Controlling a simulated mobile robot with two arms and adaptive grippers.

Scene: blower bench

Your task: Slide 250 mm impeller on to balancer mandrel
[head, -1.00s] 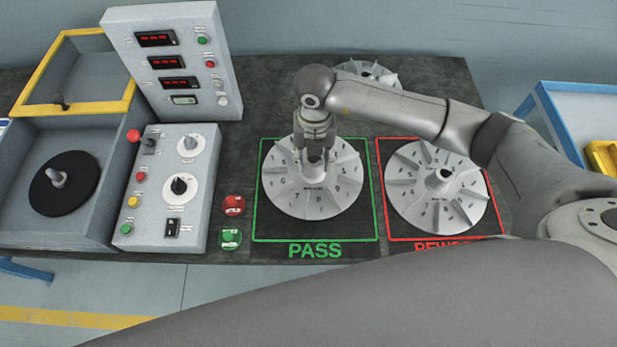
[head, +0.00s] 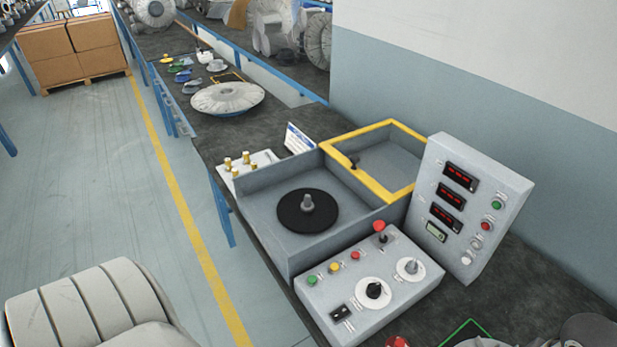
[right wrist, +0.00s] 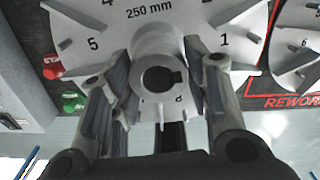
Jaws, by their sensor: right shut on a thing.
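The 250 mm impeller (right wrist: 205,18) is a grey bladed disc with numbered sectors. In the right wrist view my right gripper (right wrist: 160,66) is shut on its hub, one finger on each side. The hub's bore faces the camera, with a keyway notch at its right. Whether the impeller is off the bench I cannot tell. In the head view the balancer mandrel (head: 307,203) is a short grey stub standing bare at the centre of a black disc (head: 291,218), inside the open balancer tub (head: 262,236). My left gripper is not in view.
The yellow-framed lid (head: 391,187) stands open behind the tub. The control box (head: 340,318) with a red-topped lever and the display panel (head: 452,251) stand right of it. In the right wrist view another impeller (right wrist: 296,72) sits at the REWORK frame (right wrist: 290,101).

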